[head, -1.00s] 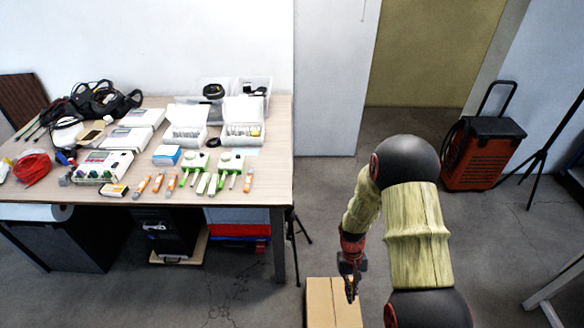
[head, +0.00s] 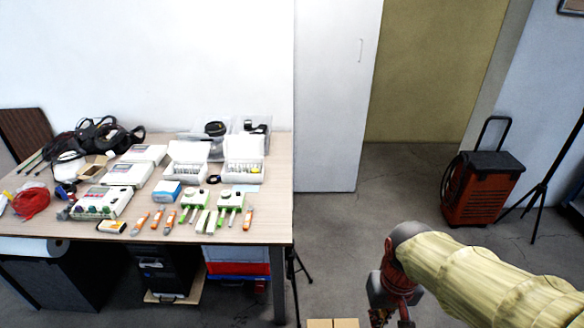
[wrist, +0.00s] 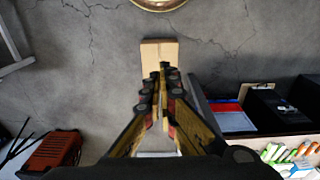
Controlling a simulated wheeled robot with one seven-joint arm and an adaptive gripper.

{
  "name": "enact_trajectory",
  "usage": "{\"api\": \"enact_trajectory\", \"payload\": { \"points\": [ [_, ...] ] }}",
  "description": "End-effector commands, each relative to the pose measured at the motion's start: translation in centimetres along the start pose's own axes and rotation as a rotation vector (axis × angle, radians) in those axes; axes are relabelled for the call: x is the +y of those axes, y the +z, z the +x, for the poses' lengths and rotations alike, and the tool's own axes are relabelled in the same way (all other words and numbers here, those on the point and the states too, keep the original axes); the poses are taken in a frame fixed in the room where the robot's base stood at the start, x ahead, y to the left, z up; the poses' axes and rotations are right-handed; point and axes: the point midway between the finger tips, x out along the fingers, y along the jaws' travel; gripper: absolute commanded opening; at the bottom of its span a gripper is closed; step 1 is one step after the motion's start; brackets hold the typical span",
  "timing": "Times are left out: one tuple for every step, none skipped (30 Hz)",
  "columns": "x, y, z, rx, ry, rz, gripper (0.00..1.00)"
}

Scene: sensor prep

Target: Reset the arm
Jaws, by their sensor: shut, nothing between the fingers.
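My gripper (head: 381,318) is at the bottom edge of the head view, right of a cardboard box, and partly cut off by the frame. In the wrist view, my gripper (wrist: 164,72) is shut and empty, its fingertips close together. My yellowish arm link reaches in from the lower right of the head view. The cardboard box (head: 333,323) shows only its top edge there. In the wrist view, the box (wrist: 158,50) appears just beyond the fingertips; I cannot tell the gap between them.
A table (head: 272,180) with meters, open cases, cables and markers stands at the left. A red-orange wheeled case (head: 482,190) and a black tripod (head: 545,183) stand at the right. Between them the grey floor (head: 330,240) is mostly clear. A round golden object (wrist: 160,3) is cut off in the wrist view.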

Motion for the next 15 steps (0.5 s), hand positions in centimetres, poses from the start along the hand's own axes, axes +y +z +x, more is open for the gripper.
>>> {"api": "enact_trajectory", "payload": {
  "points": [
    [0.0, 0.6, -1.3, 0.043, -0.002, 0.003, 0.0],
    [0.0, 0.9, -2.0, 0.065, -0.003, 0.004, 0.0],
    [-0.1, 1.3, -2.9, 0.096, -0.004, 0.006, 0.0],
    [-0.1, 1.6, -3.5, 0.12, -0.005, 0.007, 0.0],
    [-0.1, 1.9, -4.2, 0.145, -0.006, 0.008, 0.0],
    [-0.1, 2.3, -5.0, 0.178, -0.006, 0.01, 0.0],
    [-0.1, 2.5, -5.7, 0.204, -0.007, 0.011, 0.0],
    [-0.1, 2.7, -6.3, 0.229, -0.007, 0.011, 0.0],
    [-0.1, 3.0, -7.2, 0.263, -0.007, 0.012, 0.0],
    [-0.1, 3.1, -7.8, 0.287, -0.006, 0.012, 0.0],
    [-0.1, 3.3, -8.4, 0.31, -0.006, 0.013, 0.0],
    [0.0, 3.5, -9.2, 0.34, -0.006, 0.013, 0.0],
    [0.0, 3.5, -9.8, 0.361, -0.006, 0.013, 0.0],
    [0.0, 3.6, -10.4, 0.38, -0.005, 0.014, 0.0],
    [0.0, 3.7, -10.9, 0.4, -0.005, 0.014, 0.0]
  ]
}}
